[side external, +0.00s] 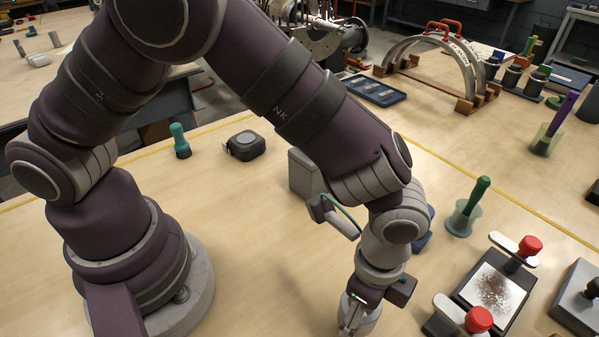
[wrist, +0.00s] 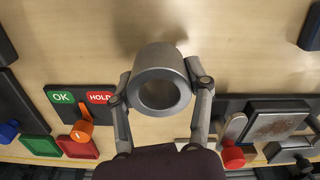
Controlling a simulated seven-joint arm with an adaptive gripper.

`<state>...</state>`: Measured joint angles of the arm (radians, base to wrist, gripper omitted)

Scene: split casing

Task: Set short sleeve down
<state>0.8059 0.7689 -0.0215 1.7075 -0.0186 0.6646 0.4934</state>
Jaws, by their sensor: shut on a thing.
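The short sleeve is a grey metal ring (wrist: 143,77) with a wide round bore, seen in the middle of the wrist view. My gripper (wrist: 160,82) is shut on it, with one finger against each side of its outer wall. The sleeve's open end faces the wrist camera. In the side external view my gripper (side external: 356,318) points down at the bottom edge of the picture, and its fingers hide much of the sleeve. The wooden table (wrist: 230,45) is below the sleeve. I cannot tell for sure whether the sleeve touches it.
A sign with OK and HOLD labels (wrist: 60,97) lies left in the wrist view, near an orange knob (wrist: 82,131). A dark fixture with a speckled plate (side external: 492,287) and red knobs stands right of my gripper. A green-handled tool (side external: 474,198) stands behind it. Bare table lies left.

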